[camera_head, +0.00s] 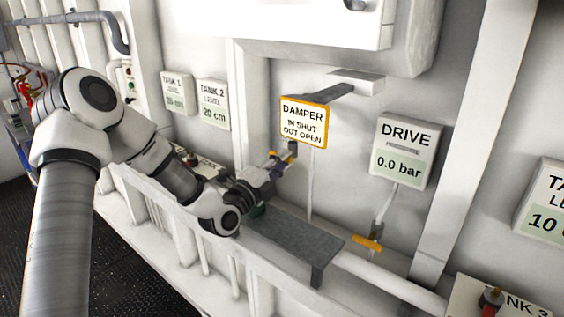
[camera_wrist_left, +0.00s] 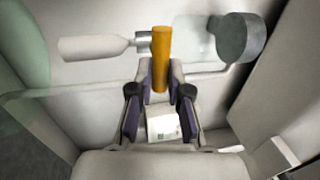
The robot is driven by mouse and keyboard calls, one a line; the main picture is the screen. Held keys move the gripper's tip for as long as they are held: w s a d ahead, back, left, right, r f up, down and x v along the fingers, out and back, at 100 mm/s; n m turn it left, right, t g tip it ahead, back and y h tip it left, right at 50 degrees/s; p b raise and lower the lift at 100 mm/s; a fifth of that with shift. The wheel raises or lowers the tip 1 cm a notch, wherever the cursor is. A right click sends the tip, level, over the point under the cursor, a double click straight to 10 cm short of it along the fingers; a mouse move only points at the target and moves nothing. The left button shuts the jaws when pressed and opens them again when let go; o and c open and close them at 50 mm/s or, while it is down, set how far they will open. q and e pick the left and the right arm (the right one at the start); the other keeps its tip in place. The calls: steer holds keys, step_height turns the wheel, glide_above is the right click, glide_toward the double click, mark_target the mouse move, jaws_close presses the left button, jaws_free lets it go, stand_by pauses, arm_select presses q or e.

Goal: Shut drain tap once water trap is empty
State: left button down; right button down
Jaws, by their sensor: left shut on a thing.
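My left gripper (camera_head: 283,160) reaches in from the left to the wall below the DAMPER sign. It is shut on an orange handle (camera_wrist_left: 160,58), seen upright between the fingertips (camera_wrist_left: 161,82) in the left wrist view. A small orange part (camera_head: 272,154) shows beside the gripper in the head view. In the wrist view a pale bottle-shaped piece (camera_wrist_left: 95,47) joins the handle from the left. A pale green translucent shape (camera_wrist_left: 22,55) is at the far left; I cannot tell if it is the water trap. No water level is readable. My right gripper is out of view.
A DAMPER sign (camera_head: 303,121) hangs above the gripper. A DRIVE gauge (camera_head: 402,151) reads 0.0 bar, with another orange handle (camera_head: 367,243) below it. A grey shelf (camera_head: 295,242) juts out below the gripper. A grey cylinder (camera_wrist_left: 241,40) is right of the held handle.

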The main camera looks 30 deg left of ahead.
arm_select(q)
steer(key=shift+r, duration=0.1)
steer(key=c, duration=1.1)
jaws_free()
steer(key=shift+w+a, duration=0.1)
steer(key=v, duration=0.7)
steer(key=shift+s, duration=0.25)
